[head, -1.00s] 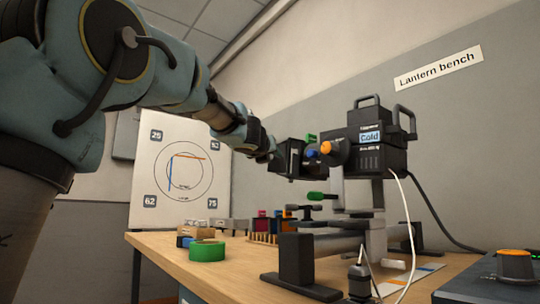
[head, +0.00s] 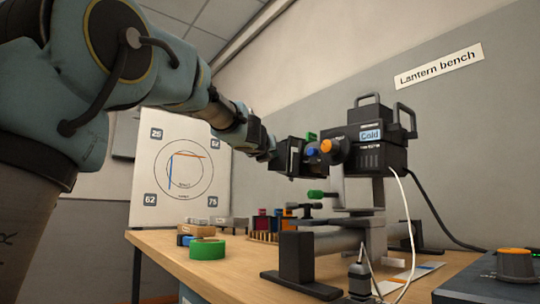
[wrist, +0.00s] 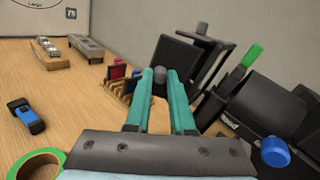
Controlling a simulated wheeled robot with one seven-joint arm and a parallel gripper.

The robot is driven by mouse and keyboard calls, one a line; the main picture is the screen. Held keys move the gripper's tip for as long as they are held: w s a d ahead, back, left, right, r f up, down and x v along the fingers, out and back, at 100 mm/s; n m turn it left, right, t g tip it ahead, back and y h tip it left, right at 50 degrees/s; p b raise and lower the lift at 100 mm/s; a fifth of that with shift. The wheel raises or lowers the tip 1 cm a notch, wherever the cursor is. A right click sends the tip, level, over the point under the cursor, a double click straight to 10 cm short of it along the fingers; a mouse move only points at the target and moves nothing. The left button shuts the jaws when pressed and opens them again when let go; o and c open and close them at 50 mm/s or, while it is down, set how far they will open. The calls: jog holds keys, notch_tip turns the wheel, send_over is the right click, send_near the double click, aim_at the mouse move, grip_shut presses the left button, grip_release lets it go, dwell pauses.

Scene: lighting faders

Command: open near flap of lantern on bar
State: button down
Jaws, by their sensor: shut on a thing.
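The lantern (head: 374,153) is a black box marked "Cold", mounted on a post above a bar (head: 335,243). Dark flaps (head: 291,158) stand at its left, front end. In the wrist view the near flap (wrist: 183,57) is a dark plate standing tilted just beyond my fingers. My gripper (wrist: 160,76) has teal fingers shut on a small grey round knob (wrist: 160,75) by this plate. The fingers hide how the knob joins the flap. In the head view my arm reaches the flaps from the left, and the fingertips are too small to make out.
The lantern's orange knob (head: 334,151), blue knob (wrist: 275,152) and green tab (wrist: 251,56) are close on the right. A green tape roll (head: 207,249), blue-black clip (wrist: 27,116) and small blocks lie on the wooden bench. A white cable (head: 404,215) hangs from the lantern.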

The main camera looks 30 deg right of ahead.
jog(key=shift+w, duration=0.2)
dwell(0.3)
jog(key=w+m+g+h+p, duration=0.1)
jog(key=m+g+p, duration=0.2)
jog(key=g+p, duration=0.1)
jog(key=w+d+m+g+h+p, duration=0.1)
jog(key=m+g+h+p, duration=0.1)
jog(key=g+p, duration=0.3)
jog(key=w+m+g+h+p, duration=0.2)
jog(key=m+g+p, duration=0.2)
jog(key=m+p, duration=0.1)
jog(key=shift+w+d+r+g+p, duration=0.1)
jog(key=shift+d+r+g+p, duration=0.2)
jog(key=shift+r+p, duration=0.15)
jog(key=shift+f, duration=0.1)
jog(key=shift+f+g+p, duration=0.1)
jog(key=shift+g+p, duration=0.2)
jog(key=shift+p, duration=0.15)
jog(key=shift+d, duration=0.1)
jog(key=c, duration=0.8)
grip_release()
jog(key=shift+o, duration=0.2)
